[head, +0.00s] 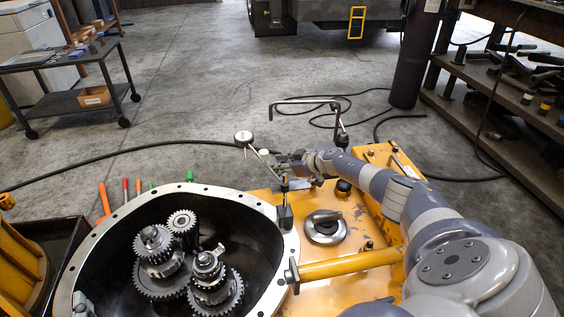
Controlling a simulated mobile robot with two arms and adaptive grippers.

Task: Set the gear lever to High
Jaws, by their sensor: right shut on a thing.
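My right gripper (284,161) reaches in from the right, low over the far edge of the orange gearbox housing (264,199). It is shut on a thin rod-like part at its tip; the arm and fingers hide much of the grip, so I cannot tell exactly which part. A slim arm with a round pale head (243,138) rises to the left of the gripper. I cannot see any High marking. My left gripper is not in view.
The open bell housing (70,271) with several gears (160,250) lies at front left. A cart (70,93) stands at left, a shelf (510,92) at right. Cables cross the open floor.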

